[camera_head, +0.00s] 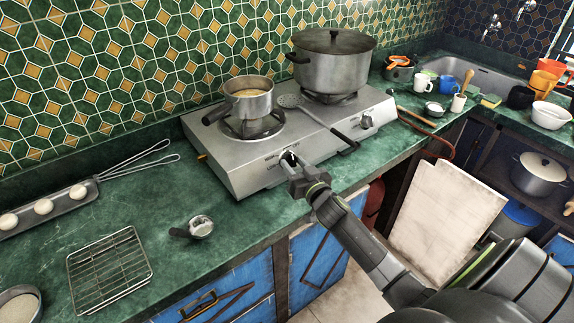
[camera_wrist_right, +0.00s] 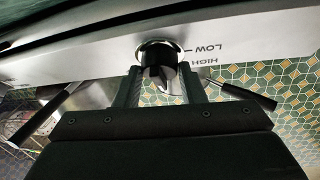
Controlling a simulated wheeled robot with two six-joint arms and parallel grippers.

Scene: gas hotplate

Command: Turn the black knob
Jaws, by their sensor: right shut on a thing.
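The gas hotplate (camera_head: 232,165) is a silver two-burner unit on the green counter. Its black knob (camera_wrist_right: 158,52) is on the front panel with a shiny ring around it, beside the words LOW and HIGH in the right wrist view. My right gripper (camera_head: 291,163) is at the left front of the hotplate in the head view and largely hides the knob there. In the wrist view the right gripper (camera_wrist_right: 160,88) has a finger on each side of the knob and is shut on it. My left gripper is in neither view.
A small pan (camera_head: 250,106) sits on the left burner and a large lidded pot (camera_head: 330,70) on the right one. A second knob (camera_head: 366,122) is farther right. A wire rack (camera_head: 108,268) lies left.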

